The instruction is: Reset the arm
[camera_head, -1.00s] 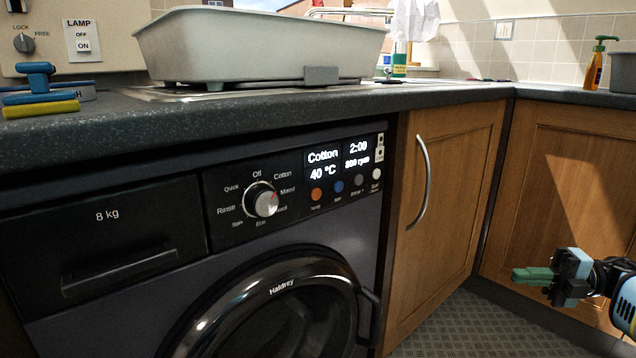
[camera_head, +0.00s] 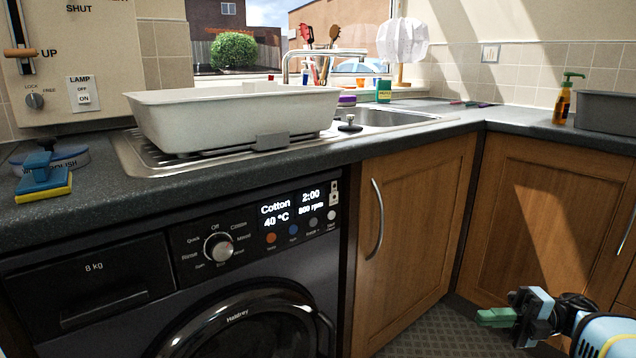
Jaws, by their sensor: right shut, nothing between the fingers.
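My right gripper (camera_head: 484,317) is at the lower right of the head view, with green fingers pointing left and closed together with nothing between them. It is in free air in front of the wooden cupboard doors, above the patterned floor, and appears apart from everything. The black wrist and light blue arm link behind it run off the lower right edge. My left gripper is outside the view.
A washing machine (camera_head: 120,325) stands under the dark worktop (camera_head: 110,205) at left. A wooden door (camera_head: 415,235) with a curved handle is right of it. On top are a grey-white basin (camera_head: 230,118), a blue-and-yellow scrubber (camera_head: 42,185), a soap bottle (camera_head: 563,103) and a grey container (camera_head: 605,112).

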